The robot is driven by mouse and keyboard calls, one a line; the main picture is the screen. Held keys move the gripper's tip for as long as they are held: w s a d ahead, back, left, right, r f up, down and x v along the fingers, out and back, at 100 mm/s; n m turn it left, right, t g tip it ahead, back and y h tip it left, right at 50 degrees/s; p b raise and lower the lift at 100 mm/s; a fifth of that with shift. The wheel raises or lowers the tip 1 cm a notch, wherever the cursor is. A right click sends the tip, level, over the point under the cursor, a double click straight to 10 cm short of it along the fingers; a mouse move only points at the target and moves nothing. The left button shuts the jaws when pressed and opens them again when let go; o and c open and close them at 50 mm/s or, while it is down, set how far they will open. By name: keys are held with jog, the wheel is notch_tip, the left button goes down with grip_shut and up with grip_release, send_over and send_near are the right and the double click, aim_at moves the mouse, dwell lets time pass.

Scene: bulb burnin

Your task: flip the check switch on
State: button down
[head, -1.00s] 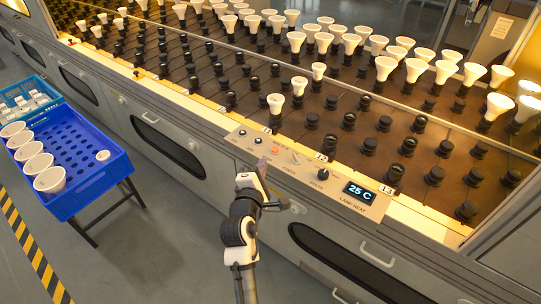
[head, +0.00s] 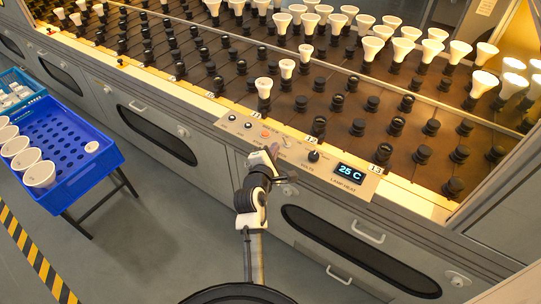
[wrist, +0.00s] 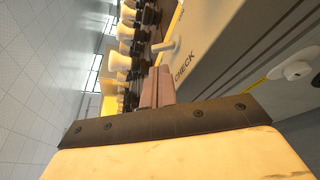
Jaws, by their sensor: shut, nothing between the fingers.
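The check switch (head: 286,140) is a small pale toggle on the control panel along the front of the bulb rack. In the wrist view its light lever (wrist: 165,47) stands out beside the printed word CHECK, just beyond my fingers. My gripper (head: 274,150) is at the panel's front edge, just below and left of the switch in the head view, and partly covers the panel there. In the wrist view my gripper (wrist: 154,88) is shut and empty, with its fingertips apart from the lever. I cannot tell whether the switch is on or off.
The panel also holds an orange lamp (head: 265,132), a black knob (head: 313,156) and a display (head: 349,173) reading 25 C. Bulbs in sockets stand behind it, some lit at far right. A blue crate (head: 108,158) with white bulbs stands at left.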

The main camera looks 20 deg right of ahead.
aim_at(285, 140)
jog(key=shift+x, duration=1.95)
